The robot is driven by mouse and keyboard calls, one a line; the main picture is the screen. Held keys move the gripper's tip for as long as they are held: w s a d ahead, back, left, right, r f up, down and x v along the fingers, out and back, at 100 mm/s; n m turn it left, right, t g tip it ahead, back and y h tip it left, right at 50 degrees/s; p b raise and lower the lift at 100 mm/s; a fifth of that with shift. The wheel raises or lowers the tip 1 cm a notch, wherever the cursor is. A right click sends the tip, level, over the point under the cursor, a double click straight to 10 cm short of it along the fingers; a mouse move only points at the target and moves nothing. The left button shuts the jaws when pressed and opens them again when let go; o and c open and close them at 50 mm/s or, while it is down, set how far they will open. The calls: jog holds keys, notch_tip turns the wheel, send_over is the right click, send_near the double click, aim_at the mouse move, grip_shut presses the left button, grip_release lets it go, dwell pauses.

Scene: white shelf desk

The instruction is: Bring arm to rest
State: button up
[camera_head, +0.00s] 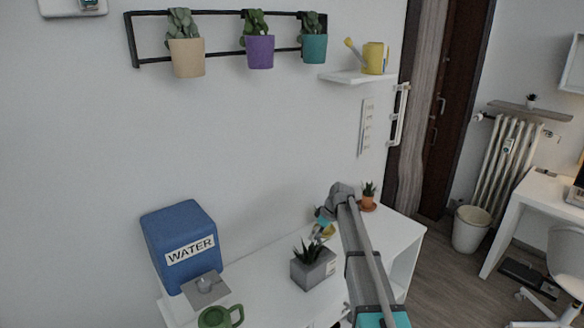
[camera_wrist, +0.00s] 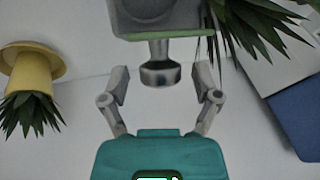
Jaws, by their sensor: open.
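My arm reaches up from the bottom right in the head view and bends over the white desk (camera_head: 270,290). My gripper (camera_head: 325,226) hangs at its end above the desk, between a dark grey planter and a small orange pot; it is small there and partly hidden by my arm. In the wrist view my gripper (camera_wrist: 162,88) has its two grey fingers spread wide, with the teal body below them. A grey rounded knob (camera_wrist: 160,74) shows between the fingers; I cannot tell what it belongs to. I see nothing gripped.
The grey planter (camera_head: 314,268) stands close in front of my gripper, the orange pot (camera_head: 368,196) behind it. Plants hang on the wall rail (camera_head: 222,13); a yellow watering can (camera_head: 373,58) sits on a shelf.

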jog(key=shift+s+d+r+n+h+p, duration=0.15)
jog(key=shift+d+r+n+h+p, duration=0.2)
jog(key=shift+r+p, duration=0.4)
jog(key=shift+s+d+r+n+h+p, duration=0.15)
jog(key=shift+d+r+p, duration=0.3)
jog(key=shift+r+p, duration=0.25)
jog(key=shift+s+d+r+h+p, duration=0.15)
jog(key=shift+s+p, duration=0.15)
jog(key=shift+s, duration=0.25)
jog(key=shift+s+d+r+h+p, duration=0.15)
jog(key=shift+s+p, duration=0.1)
jog(key=shift+s, duration=0.25)
jog(key=s+f+m+h+b, duration=0.1)
jog(key=s+m, duration=0.2)
jog(key=s, duration=0.7)
jog(key=s+f+m+h+b, duration=0.1)
jog(key=s+m, duration=0.3)
jog(key=s, duration=0.6)
jog(key=s+d+f+m+h+b, duration=0.1)
jog(key=s+f+m+b, duration=0.1)
jog(key=s, duration=0.7)
jog(key=shift+s+f+m+h, duration=0.3)
jog(key=shift+s+f+m, duration=0.15)
jog(key=shift+m, duration=0.35)
jog(key=shift+d, duration=0.1)
